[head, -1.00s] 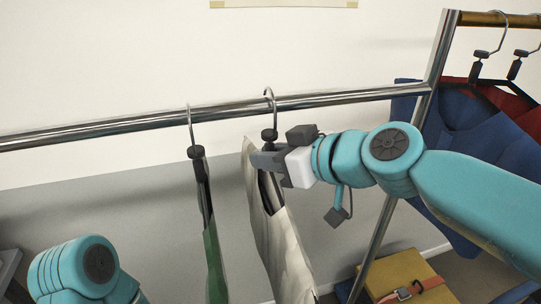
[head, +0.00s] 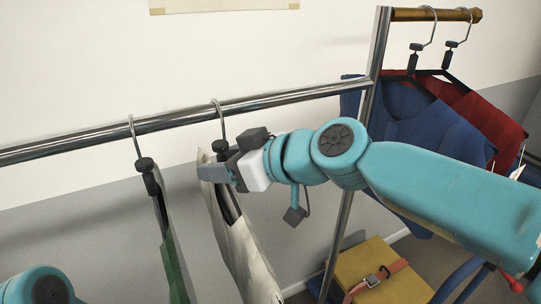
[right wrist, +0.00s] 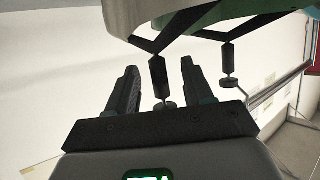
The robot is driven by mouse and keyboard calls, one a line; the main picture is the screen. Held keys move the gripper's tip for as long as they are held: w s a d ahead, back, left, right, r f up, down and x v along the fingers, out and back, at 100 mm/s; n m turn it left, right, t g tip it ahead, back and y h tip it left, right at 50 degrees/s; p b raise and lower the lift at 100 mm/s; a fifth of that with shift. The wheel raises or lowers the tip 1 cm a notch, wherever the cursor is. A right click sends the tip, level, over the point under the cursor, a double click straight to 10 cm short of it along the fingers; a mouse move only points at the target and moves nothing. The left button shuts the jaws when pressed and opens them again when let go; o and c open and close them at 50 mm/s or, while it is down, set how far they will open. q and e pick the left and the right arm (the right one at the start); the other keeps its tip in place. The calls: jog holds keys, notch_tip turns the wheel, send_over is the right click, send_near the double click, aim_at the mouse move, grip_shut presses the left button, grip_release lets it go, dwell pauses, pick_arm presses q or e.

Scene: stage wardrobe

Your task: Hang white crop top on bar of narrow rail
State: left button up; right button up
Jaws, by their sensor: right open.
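The white crop top (head: 240,245) hangs from a dark hanger, partly behind my right gripper. The hanger's hook (head: 216,106) is over the chrome bar (head: 290,99). My right gripper (head: 212,173) is open at the hanger's neck, just below the bar. In the right wrist view, the hanger's dark neck (right wrist: 157,78) stands between the spread fingers (right wrist: 160,72), with a gap on each side. The top's pale cloth (right wrist: 135,18) shows at the upper edge there. My left gripper is out of view; only part of my left arm shows at lower left.
A green garment (head: 172,260) hangs on the chrome bar to the left. Past the upright post (head: 373,100), a brass-coloured bar (head: 440,15) carries blue (head: 420,115) and red (head: 500,125) garments. A yellow case (head: 370,275) stands below. Bare bar lies between the crop top and the post.

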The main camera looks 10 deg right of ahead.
jog(key=b+v, duration=0.2)
jog(key=v, duration=1.4)
jog(key=w+d+f+m+g+h, duration=0.1)
jog(key=w+f+m+h, duration=0.3)
jog(key=f, duration=1.3)
jog(key=w+f+m+g+h, duration=0.1)
jog(key=w+f+m+g, duration=0.3)
jog(key=f, duration=1.3)
jog(key=s+d+f+m+h, duration=0.1)
jog(key=s+f, duration=0.3)
jog(key=f, duration=0.5)
jog(key=s+d+f+m+h, duration=0.1)
jog(key=s+f, duration=0.3)
jog(key=f, duration=0.6)
jog(key=s+a+f+m+g+p, duration=0.1)
jog(key=s+f+m+g, duration=0.1)
jog(key=s+f, duration=0.6)
jog(key=s, duration=0.4)
jog(key=shift+s+a+f+g, duration=0.15)
jog(key=shift+s+f+g, duration=0.15)
jog(key=shift+f+g, duration=0.1)
